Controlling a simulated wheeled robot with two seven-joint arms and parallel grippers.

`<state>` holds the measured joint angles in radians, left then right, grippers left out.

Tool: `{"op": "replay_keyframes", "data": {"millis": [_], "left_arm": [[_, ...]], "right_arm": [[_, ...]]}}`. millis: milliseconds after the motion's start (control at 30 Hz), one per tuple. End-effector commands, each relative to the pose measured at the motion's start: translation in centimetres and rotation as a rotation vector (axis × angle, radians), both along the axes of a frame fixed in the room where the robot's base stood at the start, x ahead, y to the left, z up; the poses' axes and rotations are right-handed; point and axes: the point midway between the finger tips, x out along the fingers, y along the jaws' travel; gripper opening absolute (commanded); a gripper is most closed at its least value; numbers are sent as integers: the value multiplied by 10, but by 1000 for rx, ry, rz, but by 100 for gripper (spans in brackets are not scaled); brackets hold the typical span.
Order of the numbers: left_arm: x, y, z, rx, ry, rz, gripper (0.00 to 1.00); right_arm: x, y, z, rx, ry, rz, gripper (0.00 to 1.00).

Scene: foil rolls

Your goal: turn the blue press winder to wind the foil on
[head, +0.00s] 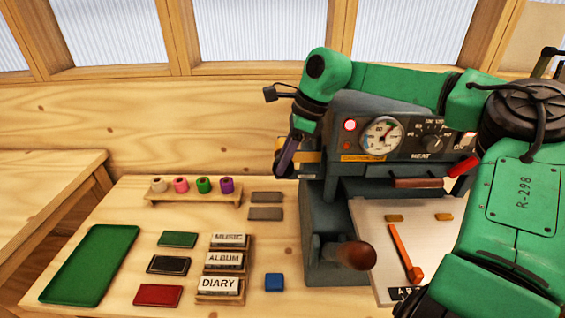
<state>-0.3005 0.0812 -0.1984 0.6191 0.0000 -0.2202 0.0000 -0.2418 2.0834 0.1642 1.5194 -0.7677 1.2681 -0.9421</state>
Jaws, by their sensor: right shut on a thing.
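The press (333,205) is a dark grey machine on the right of the table, with a gauge, dials and a lit red lamp on its front panel. My right gripper (287,158) reaches over from the right and points down at the press's upper left side. It is shut on a dark blue-purple piece there, which I take to be the blue winder; the jaws hide most of it. A yellow-gold band (309,157) shows beside the jaws, against the press. The foil's path is not clear to see. My left gripper is not in view.
Small foil rolls (181,185) in several colours stand on a wooden rack. Left of the press lie a green tray (88,265), coloured pads, labelled blocks (222,260) and a blue block (274,282). A brown-knobbed lever (356,255) juts from the press front.

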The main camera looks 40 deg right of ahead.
Motion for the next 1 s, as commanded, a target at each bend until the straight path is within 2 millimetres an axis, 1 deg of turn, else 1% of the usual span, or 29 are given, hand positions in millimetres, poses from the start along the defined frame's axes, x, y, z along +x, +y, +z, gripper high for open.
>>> {"op": "replay_keyframes", "data": {"millis": [33,67,100,133,433,567,667,767,1000], "left_arm": [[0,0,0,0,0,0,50],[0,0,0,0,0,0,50],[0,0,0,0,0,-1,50],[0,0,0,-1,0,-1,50],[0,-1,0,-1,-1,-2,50],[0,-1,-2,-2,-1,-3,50],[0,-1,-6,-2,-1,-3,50],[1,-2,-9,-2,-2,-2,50],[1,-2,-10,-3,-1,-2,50]], "right_arm": [[0,0,1,-1,-2,0,0],[1,0,1,-1,-2,0,34],[1,0,1,-1,-2,0,49],[1,0,1,-1,-2,0,60],[0,0,1,-1,-1,0,60],[-1,-3,8,-2,-3,-1,60],[-4,-8,24,-3,-5,-1,60],[-9,-14,45,-2,-6,-3,60],[-23,-32,103,-2,-5,-3,60]]}}
